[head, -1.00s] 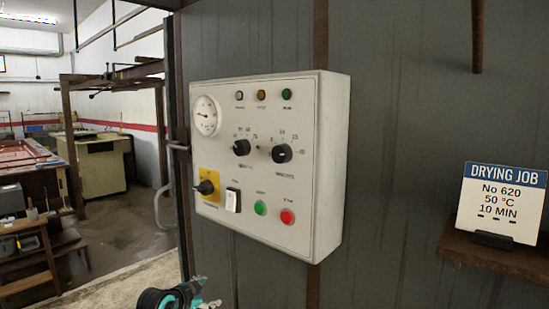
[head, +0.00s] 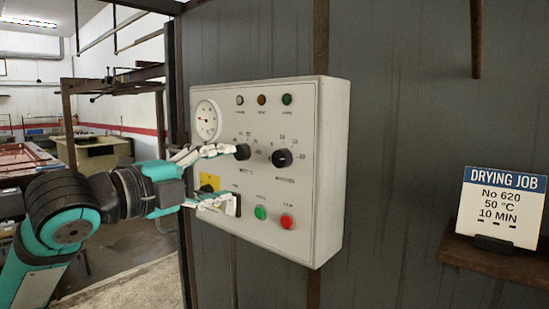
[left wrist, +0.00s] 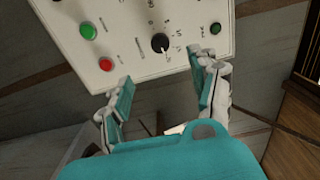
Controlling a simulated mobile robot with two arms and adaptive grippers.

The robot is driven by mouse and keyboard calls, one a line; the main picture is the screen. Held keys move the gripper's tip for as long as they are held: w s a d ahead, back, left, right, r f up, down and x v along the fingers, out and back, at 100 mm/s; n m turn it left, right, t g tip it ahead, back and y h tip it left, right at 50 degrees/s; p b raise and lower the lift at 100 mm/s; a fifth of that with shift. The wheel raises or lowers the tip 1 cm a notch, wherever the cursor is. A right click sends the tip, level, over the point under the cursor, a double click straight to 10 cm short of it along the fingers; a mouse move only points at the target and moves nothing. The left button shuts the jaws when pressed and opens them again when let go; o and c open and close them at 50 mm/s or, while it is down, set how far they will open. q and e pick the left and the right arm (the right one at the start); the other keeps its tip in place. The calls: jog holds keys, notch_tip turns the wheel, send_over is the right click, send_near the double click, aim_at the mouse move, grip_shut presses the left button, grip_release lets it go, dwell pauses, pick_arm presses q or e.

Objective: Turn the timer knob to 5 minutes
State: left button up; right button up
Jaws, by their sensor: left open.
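The timer knob (head: 282,158), black and round with a printed scale, is the right one of two knobs on the white control box (head: 330,170). It also shows in the left wrist view (left wrist: 160,43), ahead of the gap between my fingers. Its pointer is too small to read surely. My left gripper (head: 234,173) is open and empty in front of the box, its fingers one above the other, left of the timer knob in the head view. In the left wrist view, the fingers (left wrist: 163,75) are apart and not around the knob. My right gripper is out of view.
The other knob (head: 243,152) is close to my upper fingertip in the head view. Green (head: 260,212) and red (head: 287,222) buttons sit below the timer knob. My gripper partly covers a yellow switch plate (head: 209,181). A card (head: 502,205) on a shelf reads 50 °C, 10 MIN.

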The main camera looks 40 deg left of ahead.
pick_arm(q)
jog(key=p, duration=0.4)
send_near(278, 160)
jog(key=w, duration=0.3)
jog(key=w+p, duration=0.2)
jog(key=w+r+p, duration=0.1)
jog(key=w+p, duration=0.1)
jog(key=p, duration=0.1)
jog(key=shift+w+d, duration=0.1)
jog(key=shift+w, duration=0.1)
jog(key=shift+w+f+p, duration=0.15)
jog(key=shift+w+p, duration=0.35)
jog(key=shift+p, duration=0.2)
jog(key=shift+w+d+f+p, duration=0.15)
jog(key=shift+w+d+p, duration=0.15)
jog(key=shift+f, duration=0.1)
jog(key=c, duration=1.2)
